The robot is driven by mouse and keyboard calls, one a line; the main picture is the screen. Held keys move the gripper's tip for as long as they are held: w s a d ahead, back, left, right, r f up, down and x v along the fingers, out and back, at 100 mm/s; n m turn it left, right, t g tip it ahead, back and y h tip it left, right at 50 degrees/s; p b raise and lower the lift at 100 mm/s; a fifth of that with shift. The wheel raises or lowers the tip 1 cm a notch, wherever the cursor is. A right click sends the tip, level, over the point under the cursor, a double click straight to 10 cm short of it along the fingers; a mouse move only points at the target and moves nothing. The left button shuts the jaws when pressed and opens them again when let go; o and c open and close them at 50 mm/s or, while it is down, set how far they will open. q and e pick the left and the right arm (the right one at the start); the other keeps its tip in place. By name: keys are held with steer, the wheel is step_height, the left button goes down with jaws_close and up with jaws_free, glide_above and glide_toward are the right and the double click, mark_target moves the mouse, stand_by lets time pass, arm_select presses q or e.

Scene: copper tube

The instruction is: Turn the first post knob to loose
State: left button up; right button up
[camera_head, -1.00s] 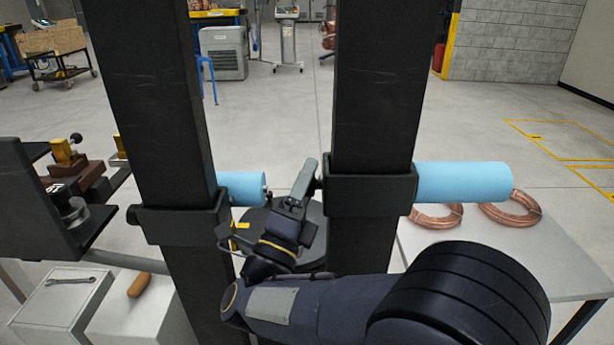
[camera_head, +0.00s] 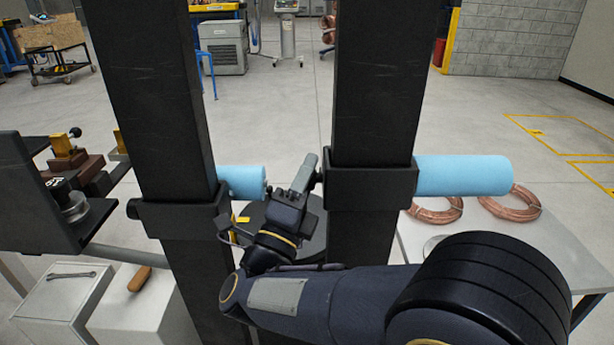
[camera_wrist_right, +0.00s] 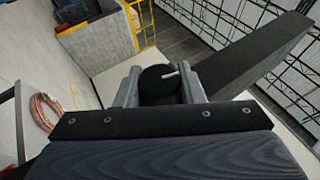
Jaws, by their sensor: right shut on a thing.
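Two black upright posts stand in front of me, a left post (camera_head: 152,85) and a right post (camera_head: 383,75). Each has a black collar, the left collar (camera_head: 180,217) and the right collar (camera_head: 372,189), and a light blue roller, the left roller (camera_head: 242,181) and the right roller (camera_head: 462,175). My right gripper (camera_head: 308,172) is at the left side of the right collar. In the right wrist view my right gripper (camera_wrist_right: 160,86) is shut on a round black knob (camera_wrist_right: 155,88) with a pale pin across its face. My left gripper is out of view.
Copper coils (camera_head: 510,205) lie on a white table (camera_head: 480,246) at right. A dark machine (camera_head: 50,215) stands at left. White boxes below carry a wrench (camera_head: 68,275) and a wooden-handled tool (camera_head: 140,279).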

steer(key=shift+n+g+y, duration=0.6)
steer(key=shift+g+y, duration=0.1)
steer(key=shift+y, duration=0.1)
steer(key=shift+r+n+g+y+p, duration=0.15)
steer(key=shift+n+g+y+p, duration=0.35)
steer(key=shift+g, duration=0.2)
steer(key=n+g+y+p, duration=0.1)
steer(key=g+p, duration=0.2)
steer(key=p, duration=0.2)
steer(key=n+g+y+p, duration=0.1)
steer(key=g+p, duration=0.2)
steer(key=p, duration=0.2)
steer(key=n+g+p, duration=0.1)
steer(key=g+p, duration=0.1)
steer(key=p, duration=0.4)
steer(key=shift+r+g+y, duration=0.1)
steer(key=shift+g+y, duration=0.3)
steer(key=shift+g+p, duration=0.4)
steer(key=shift+g, duration=0.1)
steer(key=shift+f+n+g, duration=0.3)
steer(key=shift+n+g, duration=0.1)
steer(key=shift+g, duration=0.3)
steer(key=n+g, duration=0.1)
steer(key=g, duration=0.3)
steer(key=shift+f, duration=0.1)
steer(key=shift+g, duration=0.3)
